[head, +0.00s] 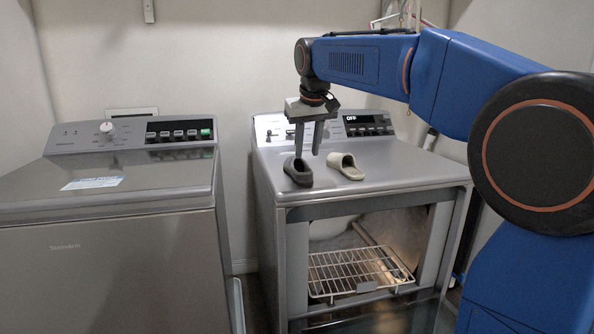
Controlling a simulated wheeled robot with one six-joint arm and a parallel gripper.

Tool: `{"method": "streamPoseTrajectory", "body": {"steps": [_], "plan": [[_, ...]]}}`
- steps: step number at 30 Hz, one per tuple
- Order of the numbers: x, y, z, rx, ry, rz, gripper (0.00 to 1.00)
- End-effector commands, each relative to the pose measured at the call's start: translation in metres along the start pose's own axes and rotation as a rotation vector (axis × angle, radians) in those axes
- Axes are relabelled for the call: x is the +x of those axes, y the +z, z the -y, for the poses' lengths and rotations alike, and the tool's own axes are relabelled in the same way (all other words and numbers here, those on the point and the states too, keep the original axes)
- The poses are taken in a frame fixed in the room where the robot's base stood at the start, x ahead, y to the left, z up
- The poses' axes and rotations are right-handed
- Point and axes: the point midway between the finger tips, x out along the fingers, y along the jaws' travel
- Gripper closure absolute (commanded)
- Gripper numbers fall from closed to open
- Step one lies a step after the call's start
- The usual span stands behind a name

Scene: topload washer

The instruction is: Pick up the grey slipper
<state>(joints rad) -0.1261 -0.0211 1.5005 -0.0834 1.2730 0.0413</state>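The left fingertip overlaps the far end of the grey slipper in the picture. I cannot tell whether it touches. Nothing shows between the fingers.
A beige slipper (346,167) lies right beside the grey one, to its right. A control panel (368,125) rises behind them. The machine's front is open, with a wire rack (357,272) inside. A closed washer (108,190) stands to the left.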

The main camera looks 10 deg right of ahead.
Motion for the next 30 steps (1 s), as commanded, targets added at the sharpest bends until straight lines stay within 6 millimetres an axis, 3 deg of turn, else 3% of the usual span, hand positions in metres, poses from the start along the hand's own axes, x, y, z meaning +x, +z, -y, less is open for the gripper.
{"method": "streamPoseTrajectory", "body": {"steps": [8, 17, 24, 25, 28, 30], "plan": [[0.015, 0.001, -0.001, 0.0, 0.0, 0.001, 0.71], [0.053, 0.002, -0.002, 0.0, 0.0, 0.001, 0.71], [0.056, 0.002, -0.002, 0.0, 0.0, 0.0, 0.71], [0.056, 0.002, -0.002, 0.0, 0.0, 0.0, 0.73], [0.056, 0.002, -0.002, 0.0, 0.0, 0.0, 0.97], [0.056, 0.002, -0.002, 0.0, 0.0, 0.0, 1.0]]}}
